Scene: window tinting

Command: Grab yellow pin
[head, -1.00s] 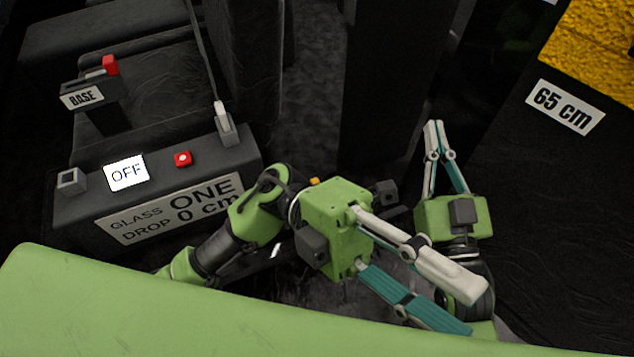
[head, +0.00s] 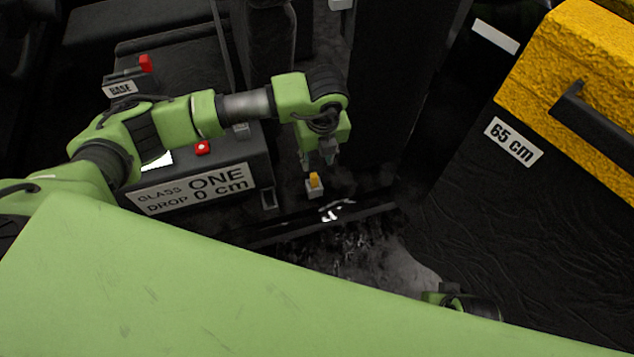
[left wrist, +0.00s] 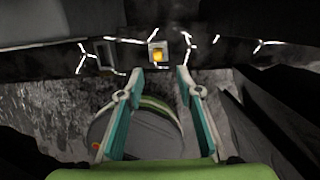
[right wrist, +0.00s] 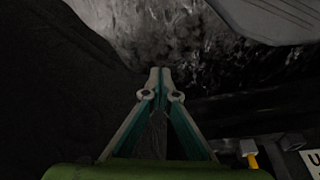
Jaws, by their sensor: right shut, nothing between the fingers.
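The yellow pin (head: 314,181) stands in a small pale square holder in the head view, low between the labelled control box and the dark floor. It also shows in the left wrist view (left wrist: 158,56), beyond my fingertips and roughly between their lines. My left gripper (head: 320,164) points down just above the pin. In the left wrist view my left gripper (left wrist: 159,72) has its fingers apart with nothing between them. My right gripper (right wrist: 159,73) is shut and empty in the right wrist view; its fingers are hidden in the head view.
The control box with the "GLASS DROP ONE 0 cm" label (head: 193,189) and a red button (head: 202,147) is left of the pin. A yellow case (head: 570,60) and a "65 cm" label (head: 513,141) are at right. Another yellow piece (right wrist: 252,160) shows in the right wrist view.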

